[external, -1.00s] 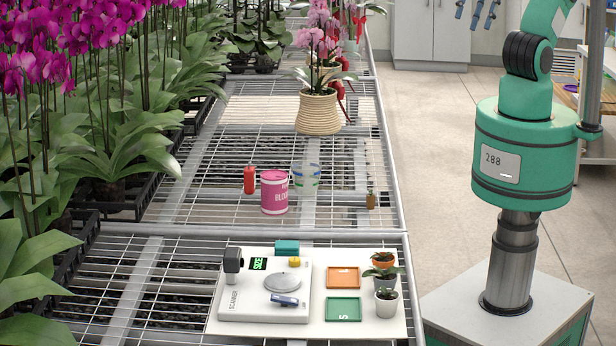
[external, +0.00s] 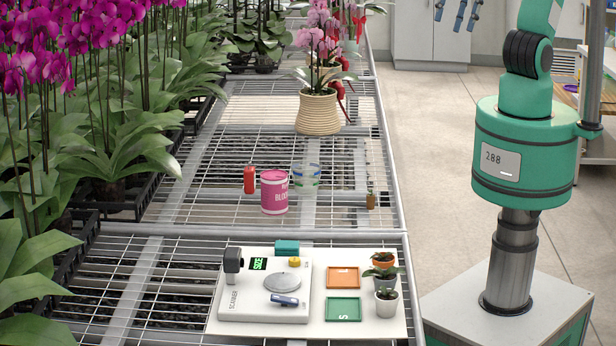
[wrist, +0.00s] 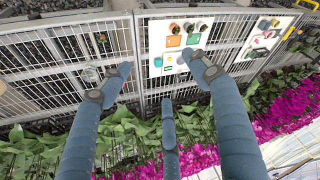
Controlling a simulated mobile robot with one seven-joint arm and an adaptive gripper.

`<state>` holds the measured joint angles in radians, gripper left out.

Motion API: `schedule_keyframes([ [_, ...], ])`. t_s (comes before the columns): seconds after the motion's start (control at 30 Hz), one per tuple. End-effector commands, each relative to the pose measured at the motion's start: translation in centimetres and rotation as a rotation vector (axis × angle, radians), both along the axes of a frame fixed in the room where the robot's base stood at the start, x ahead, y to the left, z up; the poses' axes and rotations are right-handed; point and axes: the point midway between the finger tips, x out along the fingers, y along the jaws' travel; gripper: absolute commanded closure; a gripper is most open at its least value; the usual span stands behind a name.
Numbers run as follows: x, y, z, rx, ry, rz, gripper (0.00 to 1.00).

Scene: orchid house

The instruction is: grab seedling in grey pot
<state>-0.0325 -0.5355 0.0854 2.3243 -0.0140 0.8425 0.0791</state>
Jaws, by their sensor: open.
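Three small potted seedlings stand in a row at the right edge of a white board (external: 331,318) on the bench. The rear pot is orange (external: 377,264). The middle pot (external: 384,283) looks grey and holds a leafy seedling (external: 384,271). The front pot (external: 386,307) is pale grey-white, also with a seedling (external: 386,293). In the wrist view the pots, including the middle one (wrist: 188,28), line the board's top edge, small and far off. My gripper (external: 457,12) is high at the top edge, well above and beyond the pots. Its blue fingers (wrist: 158,75) are spread and empty.
Behind stand a pink can (external: 274,192), a red bottle (external: 250,180) and a glass beaker (external: 306,175). Orchids (external: 110,130) crowd the left. Space above the pots is clear.

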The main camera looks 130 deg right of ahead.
Motion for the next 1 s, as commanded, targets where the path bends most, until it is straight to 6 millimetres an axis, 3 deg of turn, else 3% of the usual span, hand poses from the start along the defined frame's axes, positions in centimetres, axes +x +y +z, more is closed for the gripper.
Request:
schedule_keyframes([
  [0.47, 12.9, 2.3, -4.2, 0.015, 0.090, -0.040, 0.38],
  [0.77, 20.3, 4.2, -9.4, 0.021, 0.143, -0.068, 0.38],
  [1.0, 25.5, 6.0, -15.1, 0.023, 0.184, -0.090, 0.38],
])
